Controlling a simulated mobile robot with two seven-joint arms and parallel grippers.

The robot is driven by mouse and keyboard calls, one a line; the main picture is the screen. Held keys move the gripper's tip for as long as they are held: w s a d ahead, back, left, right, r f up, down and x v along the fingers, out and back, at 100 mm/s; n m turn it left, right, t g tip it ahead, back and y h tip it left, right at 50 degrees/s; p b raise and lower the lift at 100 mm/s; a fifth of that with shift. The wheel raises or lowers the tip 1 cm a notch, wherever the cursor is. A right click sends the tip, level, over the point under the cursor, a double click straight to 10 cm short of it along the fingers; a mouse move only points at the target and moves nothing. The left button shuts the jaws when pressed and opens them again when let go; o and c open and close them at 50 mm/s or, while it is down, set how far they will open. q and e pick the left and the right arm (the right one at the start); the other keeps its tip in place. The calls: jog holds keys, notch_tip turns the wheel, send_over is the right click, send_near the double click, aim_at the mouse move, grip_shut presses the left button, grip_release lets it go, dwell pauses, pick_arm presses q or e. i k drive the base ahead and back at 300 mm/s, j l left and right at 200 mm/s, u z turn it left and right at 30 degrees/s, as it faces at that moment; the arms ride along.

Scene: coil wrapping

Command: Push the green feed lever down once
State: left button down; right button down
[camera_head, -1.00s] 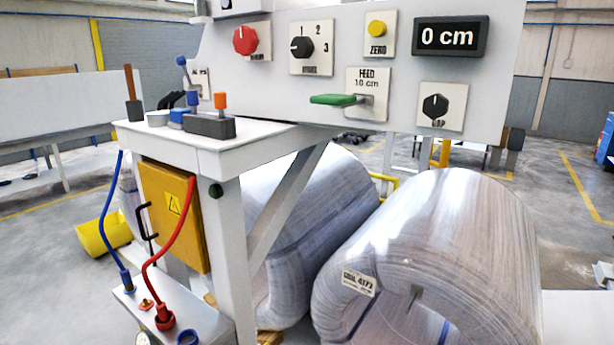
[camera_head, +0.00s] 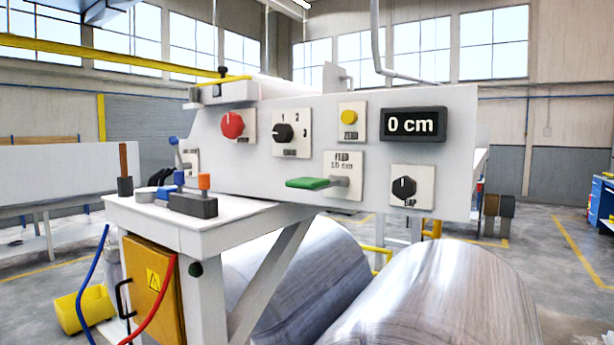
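The green feed lever (camera_head: 308,183) sticks out to the left, about level, from a pivot on the white plate marked FEED 10 cm (camera_head: 343,163). The plate is on the front of the white machine panel (camera_head: 262,160). The black display (camera_head: 413,124) at the panel's upper right reads 0 cm. Neither of my grippers is in the picture, and nothing touches the lever.
A red knob (camera_head: 232,124), a black selector (camera_head: 283,133), a yellow ZERO button (camera_head: 349,117) and a lap knob (camera_head: 404,188) surround the lever. A white bench (camera_head: 245,216) with small tools stands below left. Wrapped coils (camera_head: 440,300) lie below.

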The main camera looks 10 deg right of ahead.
aim_at(313, 184)
jog(key=k+l+u, duration=0.15)
jog(key=l+u, duration=0.15)
jog(key=u, duration=0.15)
jog(key=k+l+u, duration=0.25)
jog(key=u, duration=0.2)
